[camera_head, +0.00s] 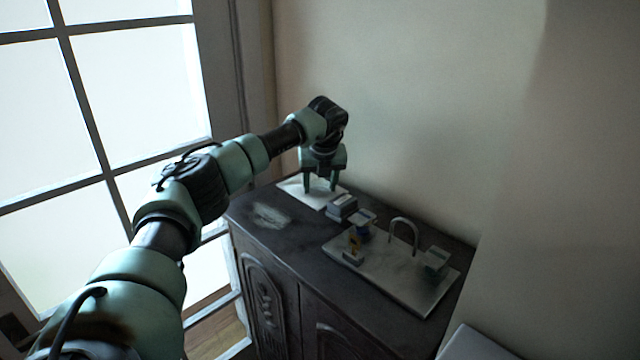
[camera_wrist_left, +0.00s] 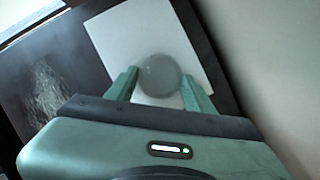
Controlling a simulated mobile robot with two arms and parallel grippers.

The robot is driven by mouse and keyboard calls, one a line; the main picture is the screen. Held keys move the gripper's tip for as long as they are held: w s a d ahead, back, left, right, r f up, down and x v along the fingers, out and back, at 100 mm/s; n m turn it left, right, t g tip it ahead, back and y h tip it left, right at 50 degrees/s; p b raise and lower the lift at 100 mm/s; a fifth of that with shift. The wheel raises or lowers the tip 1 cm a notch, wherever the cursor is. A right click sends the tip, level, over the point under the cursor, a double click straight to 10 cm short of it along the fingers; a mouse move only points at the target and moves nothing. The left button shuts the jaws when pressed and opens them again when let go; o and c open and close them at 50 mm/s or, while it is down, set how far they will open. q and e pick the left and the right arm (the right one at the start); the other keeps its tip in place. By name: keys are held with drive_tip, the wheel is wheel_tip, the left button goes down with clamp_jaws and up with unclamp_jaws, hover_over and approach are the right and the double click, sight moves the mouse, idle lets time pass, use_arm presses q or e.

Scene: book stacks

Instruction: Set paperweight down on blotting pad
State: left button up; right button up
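The paperweight is a round grey piece (camera_wrist_left: 160,75) in the left wrist view. It sits between the fingertips of my left gripper (camera_wrist_left: 159,82) and reaches both of them. My left gripper (camera_head: 320,187) is shut on it, with its fingers pointing down over the blotting pad. The blotting pad is a white sheet (camera_head: 294,186) at the back left of the dark cabinet top, and also fills the middle of the left wrist view (camera_wrist_left: 115,35). I cannot tell whether the paperweight touches the pad. My right gripper is out of view.
A small grey stack (camera_head: 342,207) stands just right of the pad. A light tray (camera_head: 400,285) with an arched handle and several small items lies farther right on the cabinet (camera_head: 290,238). A pale smudged patch (camera_head: 270,215) is left of it. Walls close in behind.

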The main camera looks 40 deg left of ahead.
sight(321, 182)
use_arm(q)
drive_tip(key=shift+o, duration=0.9)
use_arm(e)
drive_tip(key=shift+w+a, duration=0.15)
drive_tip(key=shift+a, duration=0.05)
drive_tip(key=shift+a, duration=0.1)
use_arm(q)
drive_tip(key=shift+r, duration=0.25)
drive_tip(key=b+v, duration=0.2)
drive_tip(key=v, duration=0.1)
drive_tip(key=shift+d+r, duration=0.1)
drive_tip(key=b+v, duration=0.3)
drive_tip(key=v, duration=0.5)
drive_tip(key=shift+r+b, duration=0.3)
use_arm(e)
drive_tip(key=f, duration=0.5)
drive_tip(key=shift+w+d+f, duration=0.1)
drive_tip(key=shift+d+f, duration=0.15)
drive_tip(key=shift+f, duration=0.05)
use_arm(q)
drive_tip(key=shift+s, duration=0.1)
